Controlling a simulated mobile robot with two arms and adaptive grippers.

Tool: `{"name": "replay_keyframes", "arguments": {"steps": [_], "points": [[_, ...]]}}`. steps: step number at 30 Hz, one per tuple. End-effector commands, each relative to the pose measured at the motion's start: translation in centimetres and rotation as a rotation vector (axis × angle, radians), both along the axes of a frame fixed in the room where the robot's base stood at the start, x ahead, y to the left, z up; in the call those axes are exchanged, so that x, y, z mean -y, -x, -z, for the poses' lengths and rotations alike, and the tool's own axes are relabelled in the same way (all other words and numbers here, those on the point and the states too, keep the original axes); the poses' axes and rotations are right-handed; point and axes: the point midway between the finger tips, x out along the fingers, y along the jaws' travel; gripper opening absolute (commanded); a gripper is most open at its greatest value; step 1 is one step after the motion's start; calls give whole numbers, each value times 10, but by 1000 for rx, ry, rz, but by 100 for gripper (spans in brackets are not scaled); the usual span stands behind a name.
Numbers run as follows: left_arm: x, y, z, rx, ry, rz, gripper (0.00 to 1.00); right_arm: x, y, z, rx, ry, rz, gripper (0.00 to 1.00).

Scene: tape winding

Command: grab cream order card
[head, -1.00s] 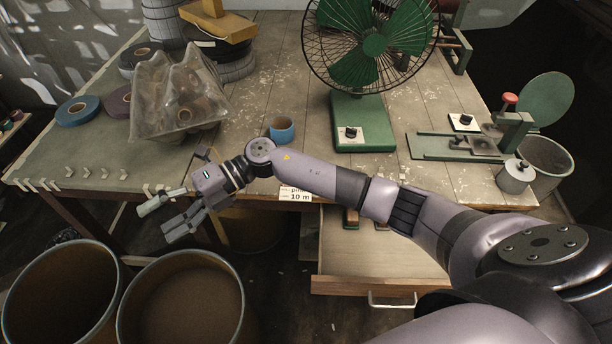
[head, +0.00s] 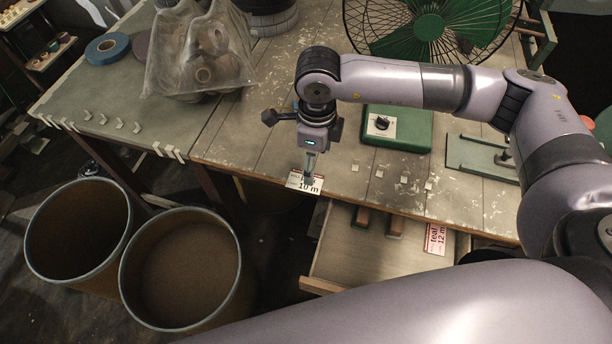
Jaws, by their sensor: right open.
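A cream order card (head: 298,186) with dark print reading "10 m" sits at the front edge of the workbench in the head view. Its upper part is partly covered by my right gripper (head: 309,176). That gripper points down with its fingers over the card. It is open, though its fingers look narrow from this angle, and I cannot tell whether they touch the card. My left gripper is not in view.
A second card (head: 435,238), reading "12 m", is in the open drawer (head: 350,262) below the bench. Two brown drums (head: 181,268) (head: 78,232) stand on the floor at left.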

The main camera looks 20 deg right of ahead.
Motion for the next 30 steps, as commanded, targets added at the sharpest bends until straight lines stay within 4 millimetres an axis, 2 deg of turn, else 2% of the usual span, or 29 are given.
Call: {"name": "replay_keyframes", "arguments": {"steps": [4,10,14,21,30], "points": [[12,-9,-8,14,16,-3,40,0,0,25,-3,-1,1,69],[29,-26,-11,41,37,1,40,0,0,41,-2,-1,0,69],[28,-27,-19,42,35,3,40,3,-2,52,-4,0,2,69],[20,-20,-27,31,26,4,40,6,-5,86,-1,-2,1,69],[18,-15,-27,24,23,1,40,6,-5,92,0,-2,0,69]]}}
